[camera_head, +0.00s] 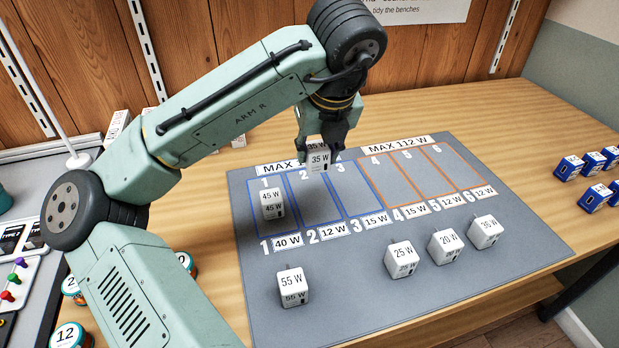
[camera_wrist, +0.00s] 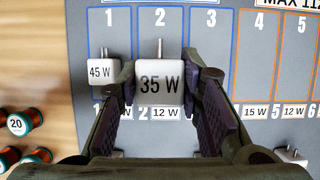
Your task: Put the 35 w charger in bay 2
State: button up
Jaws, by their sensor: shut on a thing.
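My gripper (camera_head: 322,150) is shut on a white cube charger marked 35 W (camera_head: 319,160). It holds the charger above the back part of the grey mat, over the region of bays 2 and 3. In the wrist view the 35 W charger (camera_wrist: 160,85) sits between the two fingers and overlaps bay 2, whose blue outline (camera_wrist: 160,15) shows behind it. Bay 2 (camera_head: 318,205) looks empty in the head view, with a 12 W label at its front. Another white charger marked 35 W (camera_head: 485,232) stands on the mat's right front.
A 45 W charger (camera_head: 272,203) stands in bay 1, just left of bay 2. Chargers marked 55 W (camera_head: 292,287), 25 W (camera_head: 401,259) and 20 W (camera_head: 443,244) stand along the mat's front. Bays 3 to 6 look empty. Blue boxes (camera_head: 597,195) lie at the far right.

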notch_tip(320, 180, down, 10)
jog(key=shift+r, duration=0.25)
jog(key=shift+f, duration=0.1)
jog(key=o, duration=1.2)
jog(key=shift+r, duration=0.25)
jog(key=v, duration=1.1)
jog(key=shift+s+r, duration=0.2)
jog(key=shift+r, duration=0.15)
